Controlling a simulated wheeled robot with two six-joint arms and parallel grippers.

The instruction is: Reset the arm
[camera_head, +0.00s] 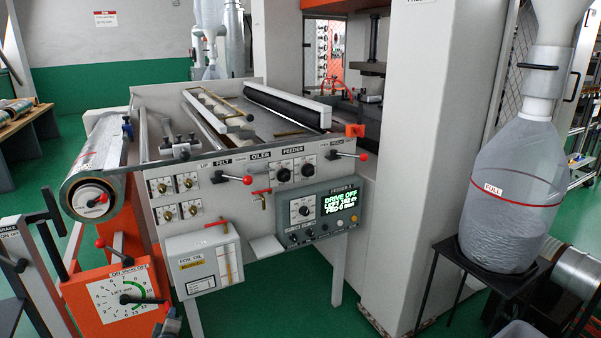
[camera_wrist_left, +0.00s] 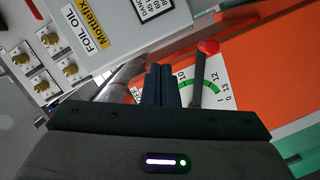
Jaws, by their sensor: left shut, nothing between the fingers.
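My left gripper (camera_head: 171,320) shows only in part at the bottom edge of the head view, low in front of the orange dial box (camera_head: 115,293). In the left wrist view its dark fingers (camera_wrist_left: 161,75) are together with nothing between them. They appear in front of the white dial (camera_wrist_left: 215,88) and beside a lever with a red knob (camera_wrist_left: 207,47). I cannot tell whether they touch the lever. My right gripper is not in view.
The white foil oil box (camera_head: 203,262) and the feeder display panel (camera_head: 318,212) are on the machine's front. A foil roll (camera_head: 95,165) is at the left. A large bag (camera_head: 510,200) marked FULL stands on a black stand at the right. Green floor shows between.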

